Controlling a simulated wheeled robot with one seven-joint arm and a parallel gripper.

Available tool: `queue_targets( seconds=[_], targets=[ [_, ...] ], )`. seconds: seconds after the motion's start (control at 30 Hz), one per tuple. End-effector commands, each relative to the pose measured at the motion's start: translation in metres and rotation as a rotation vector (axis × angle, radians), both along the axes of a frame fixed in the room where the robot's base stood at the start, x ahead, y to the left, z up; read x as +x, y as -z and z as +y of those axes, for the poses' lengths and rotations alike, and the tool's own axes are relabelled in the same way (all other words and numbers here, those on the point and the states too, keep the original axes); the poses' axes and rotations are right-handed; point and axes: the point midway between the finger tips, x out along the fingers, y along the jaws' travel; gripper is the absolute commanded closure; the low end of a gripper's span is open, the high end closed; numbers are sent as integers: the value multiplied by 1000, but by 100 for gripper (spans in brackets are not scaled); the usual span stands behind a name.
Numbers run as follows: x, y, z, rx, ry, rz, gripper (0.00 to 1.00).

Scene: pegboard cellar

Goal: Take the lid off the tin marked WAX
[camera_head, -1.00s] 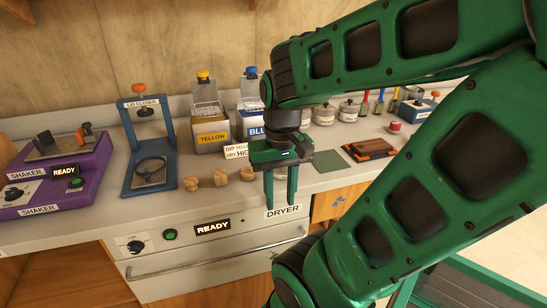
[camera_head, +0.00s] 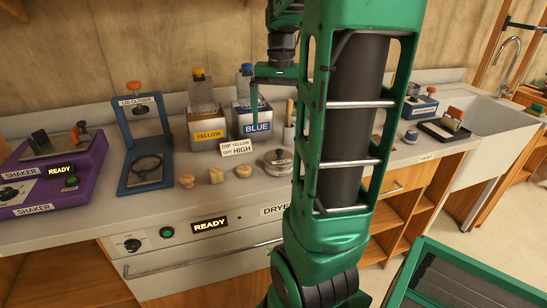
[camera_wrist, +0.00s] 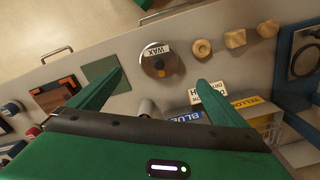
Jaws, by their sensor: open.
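The tin marked WAX (camera_wrist: 154,52) is round and metallic and stands on the counter in the wrist view, its white label readable. A brownish patch shows on its top. In the head view a low round tin (camera_head: 278,165) with a raised top stands left of my arm, its marking not readable. My gripper (camera_wrist: 160,78) is open and empty. In the wrist view its two fingers are spread on either side of the WAX tin's line, apart from it. In the head view one finger hangs in front of the BLUE container (camera_head: 257,126); my arm hides the other.
The counter's front strip is clear.

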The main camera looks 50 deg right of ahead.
Motion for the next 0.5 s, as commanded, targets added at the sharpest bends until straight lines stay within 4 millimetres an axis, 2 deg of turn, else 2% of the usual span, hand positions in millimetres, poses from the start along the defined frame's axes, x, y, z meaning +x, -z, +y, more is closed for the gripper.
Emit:
queue_targets(
  seconds=[0.1,0.3,0.5],
  targets=[
    [4,5,-7,-2,14,3,3],
    [4,35,-6,0,12,5,3],
    [4,53,-5,-2,11,1,3]
  ],
)
